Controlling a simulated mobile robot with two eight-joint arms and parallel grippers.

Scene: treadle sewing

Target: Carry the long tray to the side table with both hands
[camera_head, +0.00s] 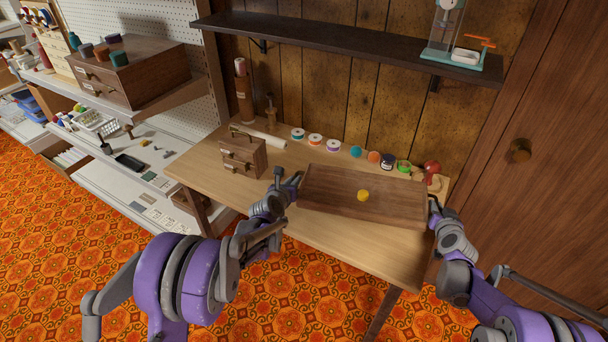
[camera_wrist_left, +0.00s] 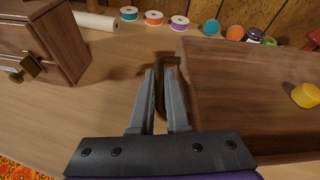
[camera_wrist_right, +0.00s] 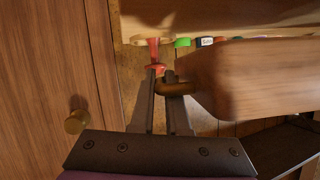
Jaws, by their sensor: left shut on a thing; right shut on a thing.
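The long tray (camera_head: 330,195) is dark brown wood, with a small round yellow thing (camera_head: 363,196) lying in it. It is over the front right part of the light wooden table (camera_head: 310,232); I cannot tell how far it is above the top. My left gripper (camera_head: 292,181) is shut on the handle at the tray's left end; the curved handle (camera_wrist_left: 160,98) shows between the fingers in the left wrist view. My right gripper (camera_head: 432,205) is shut on the right-end handle, a brown bar (camera_wrist_right: 178,88) in the right wrist view. The tray's end (camera_wrist_right: 250,85) also shows there.
Several spools (camera_head: 315,140) and jars (camera_head: 388,161) line the table's back. A dark shelf (camera_head: 340,42) hangs above. A wooden door (camera_head: 545,140) is close on the right.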

